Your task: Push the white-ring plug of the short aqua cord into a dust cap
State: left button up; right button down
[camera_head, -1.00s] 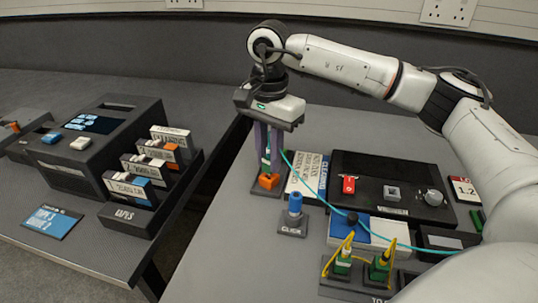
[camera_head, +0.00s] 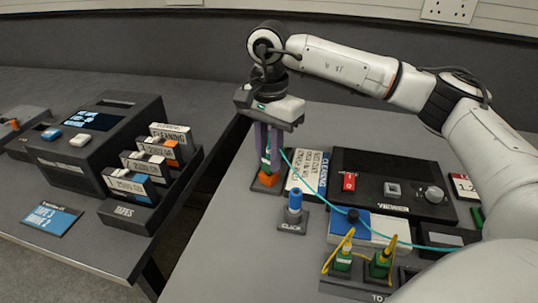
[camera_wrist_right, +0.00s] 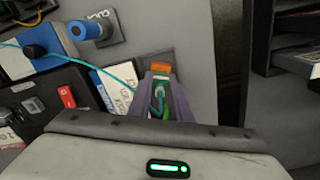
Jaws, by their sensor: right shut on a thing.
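My right gripper (camera_head: 268,165) points straight down with its purple fingers shut on the green plug (camera_wrist_right: 159,92) of the aqua cord (camera_head: 318,189). The plug is mostly hidden between the fingers, and I cannot make out its ring clearly. The orange dust cap (camera_head: 268,180) stands on a small dark base directly under the fingertips; it also shows in the right wrist view (camera_wrist_right: 161,69). The plug's lower end meets or nearly meets the cap; I cannot tell how deep it sits. The cord runs from the plug to the right across the bench. My left gripper is not in view.
A blue clicker cleaner (camera_head: 294,208) stands close in front of the cap. A white cleaning card (camera_head: 308,172) and the black viewer (camera_head: 390,180) lie to the right. Green plugs with yellow cords (camera_head: 380,264) sit in front. Bare bench lies left of the clicker.

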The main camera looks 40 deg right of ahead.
jog(key=shift+f, duration=0.45)
dwell(1.0)
jog(key=c, duration=1.5)
grip_release()
jog(key=shift+c, duration=0.2)
jog(key=shift+r, duration=0.15)
jog(key=shift+r+p, duration=1.8)
jog(key=shift+r, duration=0.55)
notch_tip(320, 180, up, 4)
jog(key=p, duration=0.3)
